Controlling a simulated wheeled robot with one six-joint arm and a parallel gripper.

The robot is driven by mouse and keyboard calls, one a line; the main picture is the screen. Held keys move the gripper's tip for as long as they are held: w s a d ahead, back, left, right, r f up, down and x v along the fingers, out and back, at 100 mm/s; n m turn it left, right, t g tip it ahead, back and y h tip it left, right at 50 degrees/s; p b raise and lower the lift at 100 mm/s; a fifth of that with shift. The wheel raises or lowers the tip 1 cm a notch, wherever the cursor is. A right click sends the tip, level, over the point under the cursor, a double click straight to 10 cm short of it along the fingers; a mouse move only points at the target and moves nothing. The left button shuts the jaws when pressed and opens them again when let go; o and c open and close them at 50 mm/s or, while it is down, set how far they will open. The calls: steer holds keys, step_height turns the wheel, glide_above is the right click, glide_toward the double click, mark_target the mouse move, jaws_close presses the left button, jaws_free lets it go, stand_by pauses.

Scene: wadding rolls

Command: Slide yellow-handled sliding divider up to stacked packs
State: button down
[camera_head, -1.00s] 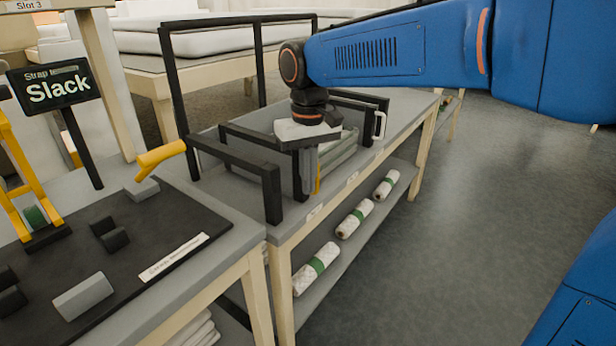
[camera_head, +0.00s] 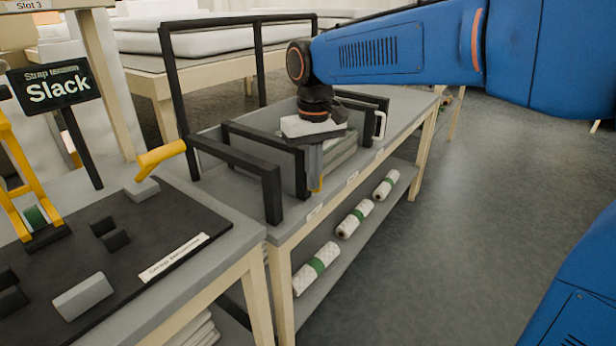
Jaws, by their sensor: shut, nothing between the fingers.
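A gap between divider and packs is hard to judge behind my wrist.
A black frame (camera_head: 272,195) stands left of the divider. Another black frame with a white handle (camera_head: 380,125) stands beyond the packs. A yellow lever (camera_head: 160,156) and a "Slack" sign (camera_head: 58,88) are on the left bench. Several wrapped rolls (camera_head: 317,268) lie on the lower shelf.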

steer(key=shift+w+d, duration=1)
steer(key=shift+w, duration=0.3)
stand_by(0.4)
steer(key=shift+s+a, duration=0.8)
steer(key=shift+s, duration=0.2)
step_height(320, 180, up, 9)
stand_by(0.7)
steer(key=s+d+f+m+t, duration=0.2)
steer(key=s+d+f, duration=0.7)
steer(key=s+d, duration=0.2)
steer(key=s+d+f+m+t, duration=0.2)
steer(key=s+d+f, duration=0.8)
steer(key=s+d, duration=0.2)
steer(key=shift+d+t, duration=0.4)
steer(key=shift+d, duration=0.7)
steer(key=shift+r, duration=0.1)
